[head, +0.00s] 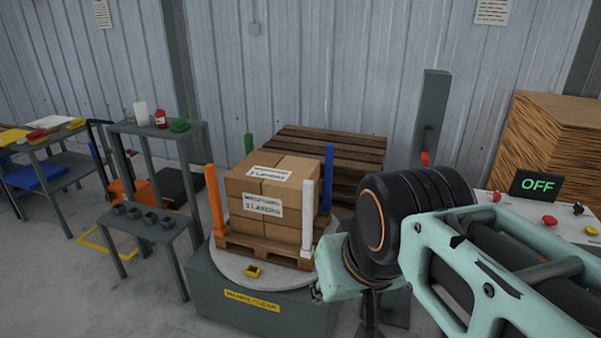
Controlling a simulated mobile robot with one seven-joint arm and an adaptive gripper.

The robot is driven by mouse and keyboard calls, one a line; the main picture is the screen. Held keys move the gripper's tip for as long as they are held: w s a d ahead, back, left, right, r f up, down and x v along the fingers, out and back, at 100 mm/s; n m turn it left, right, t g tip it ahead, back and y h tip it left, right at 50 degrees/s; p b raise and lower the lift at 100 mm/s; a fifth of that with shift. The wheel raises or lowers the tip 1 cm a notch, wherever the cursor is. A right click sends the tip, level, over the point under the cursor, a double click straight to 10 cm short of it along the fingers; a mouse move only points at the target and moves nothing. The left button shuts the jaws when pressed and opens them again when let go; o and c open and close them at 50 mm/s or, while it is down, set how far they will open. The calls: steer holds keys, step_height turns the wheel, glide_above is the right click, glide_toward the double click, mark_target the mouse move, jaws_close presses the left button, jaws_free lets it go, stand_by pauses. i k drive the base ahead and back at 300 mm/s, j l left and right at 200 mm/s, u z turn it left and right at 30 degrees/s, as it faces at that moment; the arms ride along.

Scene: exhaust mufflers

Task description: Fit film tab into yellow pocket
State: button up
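A small yellow block with a dark recess (253,272), which looks like the yellow pocket, sits on the front of the round grey turntable (222,262). I cannot make out a film tab. A stack of brown cartons (290,205) with white labels stands on a small wooden pallet (262,249) on the turntable. My arm reaches in from the lower right. My gripper (371,312) seems to be the dark part below the wrist, right of the turntable; its fingers are not clear, so I cannot tell if it is open or holding anything.
Orange (215,200), white (308,216), blue (327,178) and green posts stand around the cartons. A grey mast (430,120) and a panel reading OFF (537,185) are at right. Grey shelving (155,222) is left. Floor at front left is clear.

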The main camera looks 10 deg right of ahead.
mark_target(247, 272)
steer(key=i+l, duration=0.4)
steer(key=i+l+u, duration=0.1)
steer(key=i+l, duration=0.3)
steer(key=l, duration=0.2)
steer(key=i+l, duration=0.35)
steer(key=l, duration=0.15)
steer(key=i+l, duration=0.4)
steer(key=l+u, duration=0.05)
steer(key=l, duration=0.05)
